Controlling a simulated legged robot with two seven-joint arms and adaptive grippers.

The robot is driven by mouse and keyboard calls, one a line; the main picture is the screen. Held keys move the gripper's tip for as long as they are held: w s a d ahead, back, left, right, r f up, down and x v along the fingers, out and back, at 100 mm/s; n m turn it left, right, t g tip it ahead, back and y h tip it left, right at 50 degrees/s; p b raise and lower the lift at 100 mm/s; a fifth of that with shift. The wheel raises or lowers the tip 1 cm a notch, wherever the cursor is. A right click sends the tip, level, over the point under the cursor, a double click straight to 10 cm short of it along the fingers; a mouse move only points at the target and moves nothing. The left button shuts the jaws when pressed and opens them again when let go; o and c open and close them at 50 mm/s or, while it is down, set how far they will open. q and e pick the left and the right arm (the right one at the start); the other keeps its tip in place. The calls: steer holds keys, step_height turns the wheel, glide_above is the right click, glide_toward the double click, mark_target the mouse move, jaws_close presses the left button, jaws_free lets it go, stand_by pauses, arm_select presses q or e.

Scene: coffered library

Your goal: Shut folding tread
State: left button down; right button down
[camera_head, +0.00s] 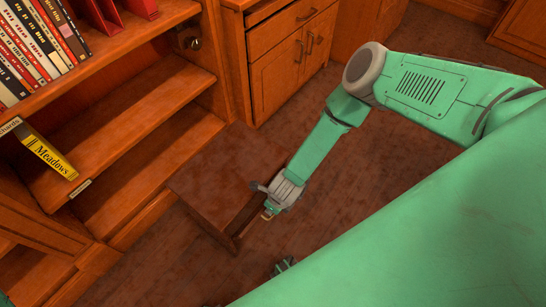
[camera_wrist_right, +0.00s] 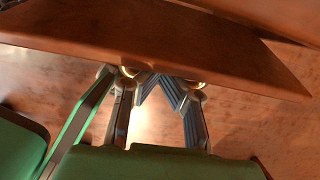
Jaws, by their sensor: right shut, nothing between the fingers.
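The folding tread (camera_head: 215,185) is a brown wooden board that stands out from the low front of the bookcase over the floor. My right gripper (camera_head: 268,206) is at the tread's outer end, on its right side in the head view. In the right wrist view the tread's edge (camera_wrist_right: 150,35) crosses above the fingers (camera_wrist_right: 160,82), close to the tips; I cannot tell whether they touch it. The right gripper is shut and empty. A small grey-green part, seemingly my left gripper (camera_head: 284,266), shows at the bottom behind my body; its fingers are not clear.
The bookcase (camera_head: 140,125) at left holds several books and a yellow "Meadows" book (camera_head: 50,156). A wooden cabinet (camera_head: 290,65) with a drawer and doors stands at the back. Dark floor (camera_head: 330,210) is clear to the right of the tread.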

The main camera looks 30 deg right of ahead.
steer(key=shift+w+a+r, duration=0.25)
steer(key=shift+w+r, duration=0.05)
steer(key=shift+w, duration=0.3)
stand_by(1.3)
